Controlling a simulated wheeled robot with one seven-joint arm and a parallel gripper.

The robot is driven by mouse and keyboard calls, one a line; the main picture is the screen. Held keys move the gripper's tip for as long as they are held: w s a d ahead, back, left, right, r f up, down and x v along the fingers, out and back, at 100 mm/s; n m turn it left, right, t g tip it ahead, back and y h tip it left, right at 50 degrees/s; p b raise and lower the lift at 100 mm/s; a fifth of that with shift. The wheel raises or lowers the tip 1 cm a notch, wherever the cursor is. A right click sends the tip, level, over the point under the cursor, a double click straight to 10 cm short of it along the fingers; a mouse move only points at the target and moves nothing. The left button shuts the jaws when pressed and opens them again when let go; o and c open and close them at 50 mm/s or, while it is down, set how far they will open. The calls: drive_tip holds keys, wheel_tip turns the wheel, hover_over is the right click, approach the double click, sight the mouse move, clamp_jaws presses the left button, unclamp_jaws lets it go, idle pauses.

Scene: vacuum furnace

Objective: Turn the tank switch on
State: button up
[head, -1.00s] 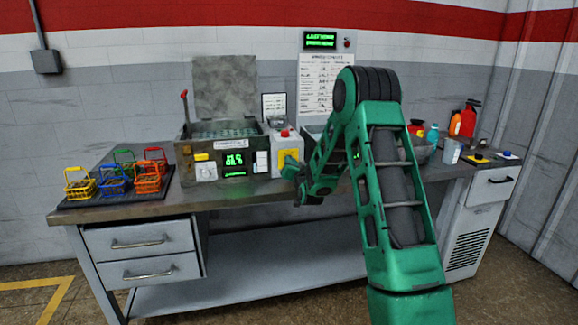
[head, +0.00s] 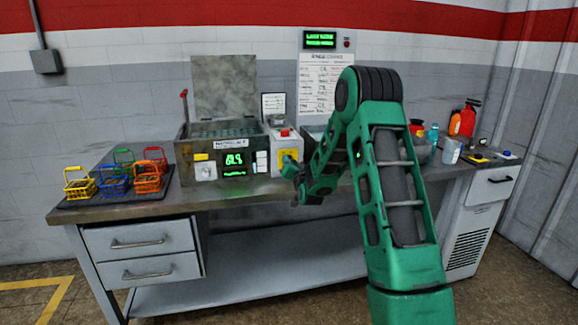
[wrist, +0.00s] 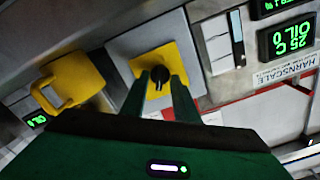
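The switch is a black rotary knob (wrist: 158,75) on a yellow square plate in the wrist view. In the head view its yellow plate (head: 288,156) sits on the front of a small grey box, right of the furnace-like tank unit. My gripper (wrist: 160,84) is open, its two green fingers on either side of the knob and pointing at the plate. Whether they touch the knob is not clear. In the head view my gripper (head: 290,171) is in front of the box and partly hides the plate. I cannot read a label on the switch.
The tank unit (head: 204,155) has a green display (head: 235,159) and white rocker switches (wrist: 223,42) beside the knob. A red button (head: 285,132) tops the grey box. A yellow handled object (wrist: 70,84) is close by. Coloured baskets (head: 147,178) stand at the left.

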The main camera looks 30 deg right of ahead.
drive_tip(key=v, duration=1)
drive_tip(key=shift+s+a, duration=0.15)
drive_tip(key=shift+s, duration=0.1)
drive_tip(key=shift+r, duration=0.1)
drive_tip(key=s+a+n+g+y, duration=0.1)
drive_tip(key=s+a+g, duration=0.2)
drive_tip(key=s, duration=1.3)
drive_tip(key=s+a+n+g+y, duration=0.1)
drive_tip(key=s+g, duration=0.7)
drive_tip(key=s, duration=0.8)
drive_tip(key=s+a+n+g+y, duration=0.1)
drive_tip(key=s+a+g+y, duration=0.2)
drive_tip(key=s, duration=1.4)
drive_tip(key=a+g, duration=0.2)
drive_tip(key=g, duration=0.1)
drive_tip(key=shift+r, duration=0.3)
drive_tip(key=shift+s+d+g, duration=0.1)
drive_tip(key=shift+g, duration=0.2)
